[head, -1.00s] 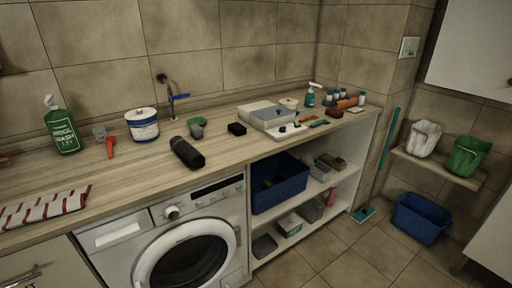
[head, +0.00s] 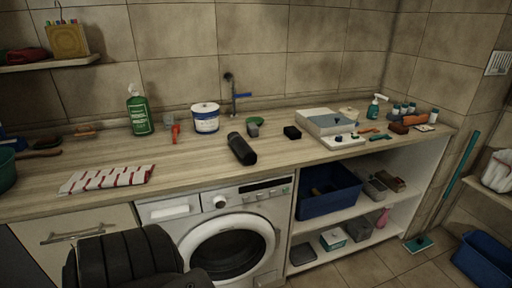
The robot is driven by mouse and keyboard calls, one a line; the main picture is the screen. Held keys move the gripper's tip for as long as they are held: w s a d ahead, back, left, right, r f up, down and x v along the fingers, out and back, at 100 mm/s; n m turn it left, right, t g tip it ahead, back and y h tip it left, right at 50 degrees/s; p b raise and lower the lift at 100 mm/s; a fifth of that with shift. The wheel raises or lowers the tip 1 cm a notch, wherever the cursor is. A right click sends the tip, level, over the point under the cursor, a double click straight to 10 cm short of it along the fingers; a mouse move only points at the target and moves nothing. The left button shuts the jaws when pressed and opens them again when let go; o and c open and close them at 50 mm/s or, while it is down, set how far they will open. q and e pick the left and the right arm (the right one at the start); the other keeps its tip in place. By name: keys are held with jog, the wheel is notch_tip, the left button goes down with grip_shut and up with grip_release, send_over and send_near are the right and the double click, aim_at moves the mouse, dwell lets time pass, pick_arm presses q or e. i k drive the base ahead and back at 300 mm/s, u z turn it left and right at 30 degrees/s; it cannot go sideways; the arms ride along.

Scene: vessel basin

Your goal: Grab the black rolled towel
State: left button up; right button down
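The black rolled towel (head: 241,149) lies on the wooden counter (head: 200,162), above the washing machine, its near end close to the counter's front edge. It is a dark cylinder, slanting slightly from back left to front right. Nothing touches it. A dark, rounded part of my own arm shows at the bottom left, in front of the cabinet and washing machine and well apart from the towel. Neither gripper's fingers are in view.
A striped cloth (head: 106,179) lies left of the towel. A green bottle (head: 140,114) is further left. The counter immediately around the towel is clear.

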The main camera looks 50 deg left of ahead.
aim_at(245, 152)
jog(key=i, duration=2.95)
jog(key=u, duration=2.95)
